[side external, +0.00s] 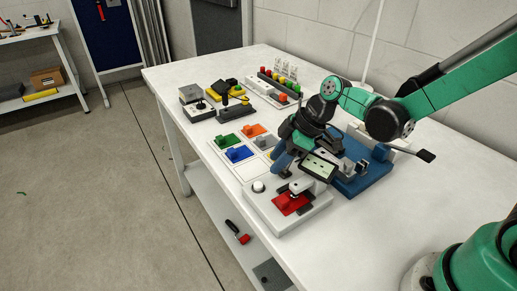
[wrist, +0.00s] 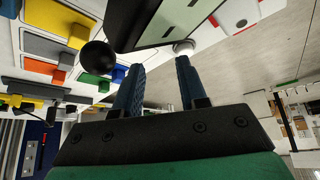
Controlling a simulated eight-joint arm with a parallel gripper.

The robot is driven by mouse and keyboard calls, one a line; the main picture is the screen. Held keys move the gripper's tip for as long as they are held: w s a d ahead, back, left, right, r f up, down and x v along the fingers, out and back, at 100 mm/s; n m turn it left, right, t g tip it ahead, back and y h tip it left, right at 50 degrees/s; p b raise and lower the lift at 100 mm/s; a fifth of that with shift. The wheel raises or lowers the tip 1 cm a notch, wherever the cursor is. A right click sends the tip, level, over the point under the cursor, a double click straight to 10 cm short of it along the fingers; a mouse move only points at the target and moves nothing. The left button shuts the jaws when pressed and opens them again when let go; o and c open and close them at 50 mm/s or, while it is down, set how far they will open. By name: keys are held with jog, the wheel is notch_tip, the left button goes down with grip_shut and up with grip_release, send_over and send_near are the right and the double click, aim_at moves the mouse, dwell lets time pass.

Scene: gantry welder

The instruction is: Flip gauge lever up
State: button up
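The gauge (side external: 319,166) is a pale panel in a dark frame beside my gripper in the side view. A black ball knob (wrist: 98,56), which looks like the lever's end, is just left of my fingertips. The lever's shaft is hidden, and I cannot make out the lever in the side view. My gripper (wrist: 158,64) has two blue fingers, apart, with nothing between them. In the side view my gripper (side external: 281,168) points down beside the gauge.
A blue fixture (side external: 362,181) is at the right. Coloured blocks on plates, including a blue one (side external: 238,154), lie to the left. The near right tabletop (side external: 400,215) is clear.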

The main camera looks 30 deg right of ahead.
jog(key=shift+a+h, duration=0.45)
jog(key=shift+h, duration=0.15)
jog(key=shift+s+r+h, duration=0.1)
jog(key=shift+r+h, duration=0.05)
jog(key=shift+h, duration=0.15)
jog(key=s+d+r+m, duration=0.1)
jog(key=s+r+m, duration=0.1)
jog(key=s+d+r+m+t+h, duration=0.1)
jog(key=s+d+r+m, duration=0.1)
jog(key=r, duration=0.1)
jog(key=s+d+r+m+t, duration=0.1)
jog(key=s+r+m, duration=0.1)
jog(key=shift+d+r+h, duration=0.25)
jog(key=shift+d+h, duration=0.15)
jog(key=shift+s+d+r+m+t+h, duration=0.1)
jog(key=shift+s+d+m+t+h, duration=0.25)
jog(key=shift+m, duration=0.5)
jog(key=shift+s+d+f+m+t+h, duration=0.1)
jog(key=shift+s+d+m+t, duration=0.15)
jog(key=shift+s+m, duration=0.45)
jog(key=shift+s+d+r+m+t+h, duration=0.15)
jog(key=shift+s+d+m, duration=0.25)
jog(key=shift+m, duration=0.55)
